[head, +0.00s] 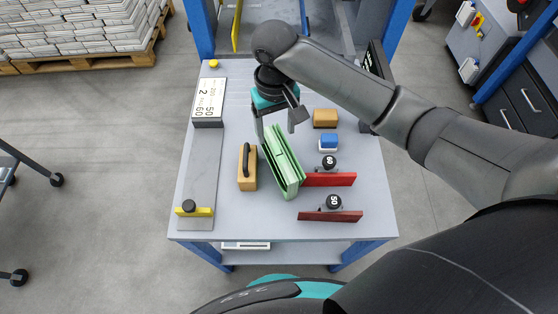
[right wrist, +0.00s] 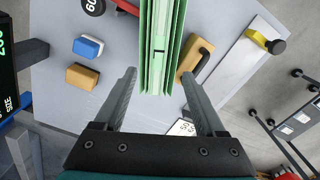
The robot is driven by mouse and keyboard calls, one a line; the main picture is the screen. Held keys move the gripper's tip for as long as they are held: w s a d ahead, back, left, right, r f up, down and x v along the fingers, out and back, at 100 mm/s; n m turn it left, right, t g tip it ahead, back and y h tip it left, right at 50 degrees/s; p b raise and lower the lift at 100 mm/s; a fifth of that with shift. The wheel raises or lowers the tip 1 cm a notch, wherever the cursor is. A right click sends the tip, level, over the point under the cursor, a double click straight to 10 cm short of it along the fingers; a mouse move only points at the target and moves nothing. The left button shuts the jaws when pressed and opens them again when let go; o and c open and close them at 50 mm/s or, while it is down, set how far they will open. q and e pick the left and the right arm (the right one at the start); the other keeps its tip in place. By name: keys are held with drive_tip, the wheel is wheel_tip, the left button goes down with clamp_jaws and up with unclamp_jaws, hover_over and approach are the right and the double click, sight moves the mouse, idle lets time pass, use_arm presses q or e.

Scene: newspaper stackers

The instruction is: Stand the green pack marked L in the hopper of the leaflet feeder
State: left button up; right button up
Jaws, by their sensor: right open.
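The green pack (head: 288,170), a bundle of upright green sheets with a dark L mark, stands on the grey table in the head view. It also shows in the right wrist view (right wrist: 160,55), at the top middle. My right gripper (head: 277,124) is open at the pack's far end. In the right wrist view its fingertips (right wrist: 159,75) lie on either side of the pack's near end, with nothing gripped. My left gripper is not in view. I cannot make out the leaflet feeder's hopper for certain.
A tan block with a black handle (head: 246,178) stands close left of the pack. Red plates with black knobs (head: 330,180) lie right of it. A tan block (head: 325,118) and a blue-white block (head: 328,144) lie behind these. A grey strip (head: 200,165) lines the table's left.

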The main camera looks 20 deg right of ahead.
sight(276, 151)
wheel_tip(276, 151, down, 10)
drive_tip(key=b, duration=0.2)
drive_tip(key=shift+r+b, duration=0.25)
drive_tip(key=shift+b, duration=0.1)
drive_tip(key=f, duration=0.1)
drive_tip(key=f+b, duration=0.1)
drive_tip(key=f, duration=0.2)
drive_tip(key=shift+s+d+f+b, duration=0.2)
drive_tip(key=shift+s+d+b, duration=0.1)
drive_tip(key=shift+s, duration=0.1)
drive_tip(key=shift+a+f, duration=0.1)
drive_tip(key=shift+f, duration=0.3)
clamp_jaws()
drive_tip(key=shift+r, duration=0.1)
